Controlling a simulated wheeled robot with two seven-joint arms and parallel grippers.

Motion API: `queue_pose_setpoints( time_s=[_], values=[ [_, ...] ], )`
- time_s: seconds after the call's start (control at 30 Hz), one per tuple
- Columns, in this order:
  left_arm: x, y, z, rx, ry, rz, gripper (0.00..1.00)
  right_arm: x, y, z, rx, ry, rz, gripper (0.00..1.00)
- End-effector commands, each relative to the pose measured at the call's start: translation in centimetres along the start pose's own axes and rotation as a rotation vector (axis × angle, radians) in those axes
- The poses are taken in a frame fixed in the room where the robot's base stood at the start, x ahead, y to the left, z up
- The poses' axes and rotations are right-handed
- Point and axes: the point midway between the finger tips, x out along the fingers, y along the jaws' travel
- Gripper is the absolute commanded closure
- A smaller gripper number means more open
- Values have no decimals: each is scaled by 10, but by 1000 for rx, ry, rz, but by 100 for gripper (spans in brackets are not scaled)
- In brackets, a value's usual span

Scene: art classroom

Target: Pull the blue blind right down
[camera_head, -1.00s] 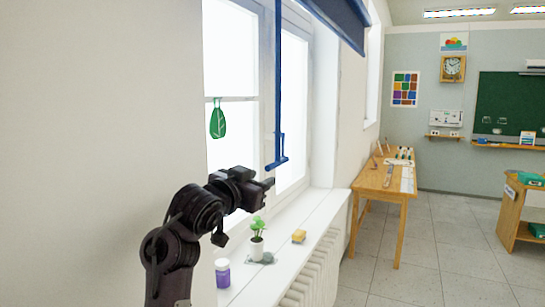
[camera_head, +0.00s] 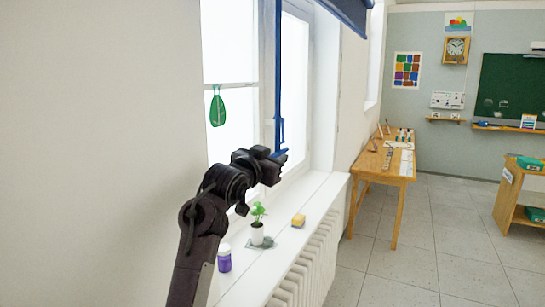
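The blue blind (camera_head: 347,13) is rolled up at the top of the window, with only its lower part in view. A long blue pull rod (camera_head: 278,80) hangs down in front of the window from above the picture. It has a small bracket-like handle (camera_head: 283,131) near its lower end. My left gripper (camera_head: 281,157) is at the bottom of this handle and overlaps it in the picture. I cannot tell whether it touches the handle or whether its fingers are open. My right gripper is out of view.
On the white window sill (camera_head: 318,202) stand a potted plant (camera_head: 258,226), a yellow sponge-like block (camera_head: 298,220) and a purple-labelled jar (camera_head: 224,259).

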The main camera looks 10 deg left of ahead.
Motion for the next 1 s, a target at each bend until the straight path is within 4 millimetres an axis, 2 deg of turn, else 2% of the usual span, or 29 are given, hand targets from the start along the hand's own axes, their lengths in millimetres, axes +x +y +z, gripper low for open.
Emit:
queue_pose_setpoints(
  time_s=[0.03, 0.2, 0.27, 0.53, 0.67, 0.77, 0.87, 1.0],
  values=[
    [0, 0, 0, 0, 0, 0, 72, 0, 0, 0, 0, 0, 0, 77],
    [0, 0, 0, 0, 0, 0, 94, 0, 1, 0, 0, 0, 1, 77],
    [0, 0, 0, 0, 0, 1, 100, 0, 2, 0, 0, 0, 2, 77],
    [0, 1, 1, 1, -1, 2, 100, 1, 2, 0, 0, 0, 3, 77],
    [0, 3, 10, 1, -2, 2, 100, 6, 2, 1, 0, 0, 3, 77],
    [0, 6, 26, 2, -4, 3, 100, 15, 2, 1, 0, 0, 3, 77],
    [0, 11, 50, 3, -5, 3, 100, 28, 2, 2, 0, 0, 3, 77],
    [0, 20, 95, 4, -8, 4, 100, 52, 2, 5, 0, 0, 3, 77]
  ],
)
